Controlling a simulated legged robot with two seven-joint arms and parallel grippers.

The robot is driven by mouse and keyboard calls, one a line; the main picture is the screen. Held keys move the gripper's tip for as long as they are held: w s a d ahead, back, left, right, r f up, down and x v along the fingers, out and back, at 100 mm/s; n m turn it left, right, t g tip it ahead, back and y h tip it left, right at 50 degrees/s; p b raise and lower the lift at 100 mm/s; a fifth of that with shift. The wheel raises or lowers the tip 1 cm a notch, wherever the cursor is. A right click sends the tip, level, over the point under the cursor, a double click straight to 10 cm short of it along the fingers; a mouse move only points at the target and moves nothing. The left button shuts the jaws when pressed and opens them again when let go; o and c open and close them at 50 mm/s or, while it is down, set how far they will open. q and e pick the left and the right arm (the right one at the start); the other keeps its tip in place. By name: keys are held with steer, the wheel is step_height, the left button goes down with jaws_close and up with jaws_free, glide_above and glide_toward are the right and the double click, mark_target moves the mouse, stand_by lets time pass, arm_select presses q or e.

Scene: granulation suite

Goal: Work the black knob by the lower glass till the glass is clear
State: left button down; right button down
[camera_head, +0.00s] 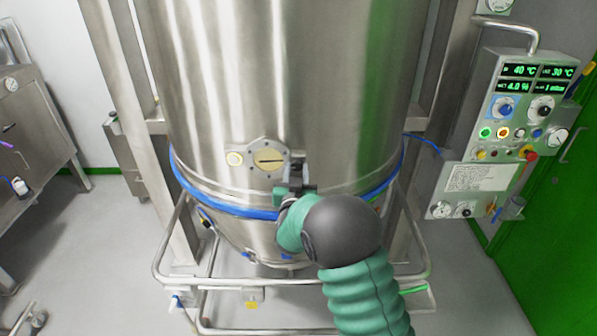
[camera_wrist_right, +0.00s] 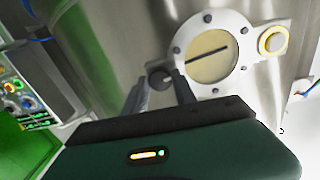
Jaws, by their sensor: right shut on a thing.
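The lower glass (camera_head: 268,159) is a round window in a bolted metal flange on the steel vessel. It looks yellowish and cloudy, with a dark slanted bar across it in the right wrist view (camera_wrist_right: 212,58). The black knob (camera_wrist_right: 158,77) sits at the flange's edge, beside the glass. My right gripper (camera_wrist_right: 161,87) has its two fingers on either side of the knob and is shut on it. In the head view my right gripper (camera_head: 296,175) and wrist reach up from below, just right of the glass, and largely hide the knob. My left gripper is out of view.
A round cream-coloured fitting (camera_head: 234,158) is on the other side of the glass. A blue band (camera_head: 232,208) rings the vessel below. A steel rail (camera_head: 170,282) surrounds the base. A control panel (camera_head: 520,110) with lit displays stands right.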

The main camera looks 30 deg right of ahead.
steer(key=shift+w+a+f, duration=0.1)
steer(key=shift+a, duration=0.15)
steer(key=shift+d, duration=0.3)
steer(key=shift+f, duration=0.1)
steer(key=shift+f+m+b, duration=0.15)
steer(key=shift+m+b, duration=0.25)
steer(key=shift+b, duration=0.45)
steer(key=m+b, duration=0.8)
steer(key=b, duration=0.3)
steer(key=shift+a+f+b, duration=0.1)
steer(key=shift+f+b, duration=0.05)
steer(key=shift+b, duration=0.25)
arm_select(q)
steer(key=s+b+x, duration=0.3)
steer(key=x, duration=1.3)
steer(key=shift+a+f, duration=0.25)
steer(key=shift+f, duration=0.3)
arm_select(e)
steer(key=shift+a+r+m, duration=0.1)
steer(key=shift+r+m, duration=0.15)
steer(key=shift+m, duration=1.25)
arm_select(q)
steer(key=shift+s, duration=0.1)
arm_select(e)
steer(key=shift+r, duration=0.1)
